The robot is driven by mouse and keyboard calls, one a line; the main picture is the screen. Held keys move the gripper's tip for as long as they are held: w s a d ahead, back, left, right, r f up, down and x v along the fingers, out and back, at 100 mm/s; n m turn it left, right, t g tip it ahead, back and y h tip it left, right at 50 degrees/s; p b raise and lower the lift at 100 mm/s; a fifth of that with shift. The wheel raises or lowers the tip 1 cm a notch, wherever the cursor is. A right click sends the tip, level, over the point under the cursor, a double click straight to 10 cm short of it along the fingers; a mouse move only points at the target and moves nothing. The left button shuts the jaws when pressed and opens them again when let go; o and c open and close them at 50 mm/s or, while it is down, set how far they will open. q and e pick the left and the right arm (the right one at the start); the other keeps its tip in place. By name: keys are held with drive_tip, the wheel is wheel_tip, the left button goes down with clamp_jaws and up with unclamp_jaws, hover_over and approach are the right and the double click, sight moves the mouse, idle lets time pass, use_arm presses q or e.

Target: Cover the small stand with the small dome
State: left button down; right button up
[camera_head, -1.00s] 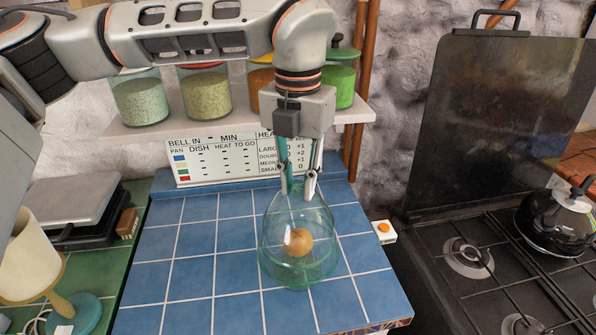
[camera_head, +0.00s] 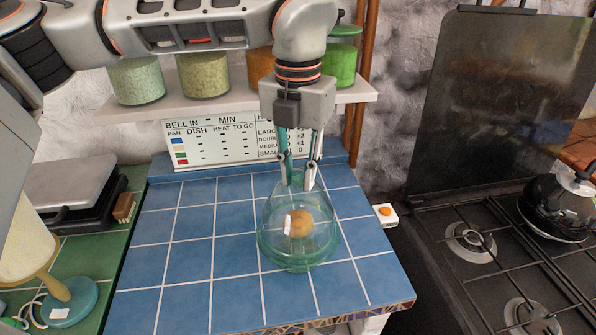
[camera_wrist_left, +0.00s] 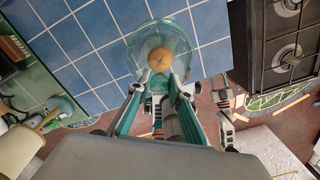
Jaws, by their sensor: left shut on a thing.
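The small dome is a clear greenish glass bell (camera_head: 270,245) on the blue tiled counter; it also shows in the left wrist view (camera_wrist_left: 180,35). My left gripper (camera_head: 297,184) points down and is shut on its narrow top. In the left wrist view its fingers (camera_wrist_left: 158,95) reach the dome's top. A round brown thing (camera_head: 301,222) with a white mark shows through the glass, and also in the left wrist view (camera_wrist_left: 160,60). The small stand is hard to make out beneath it. Whether the dome's rim touches the counter I cannot tell.
The blue counter (camera_head: 185,265) is clear left of the dome. A white box with an orange button (camera_head: 385,214) sits at its right edge. A stove (camera_head: 500,260) with a black kettle (camera_head: 560,205) is right. Behind are a sign (camera_head: 215,143) and a jar shelf (camera_head: 190,112).

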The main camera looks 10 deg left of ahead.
use_arm(q)
drive_tip(key=shift+f+b, duration=0.3)
drive_tip(key=shift+f, duration=0.05)
idle(0.6)
drive_tip(key=c, duration=1.8)
unclamp_jaws()
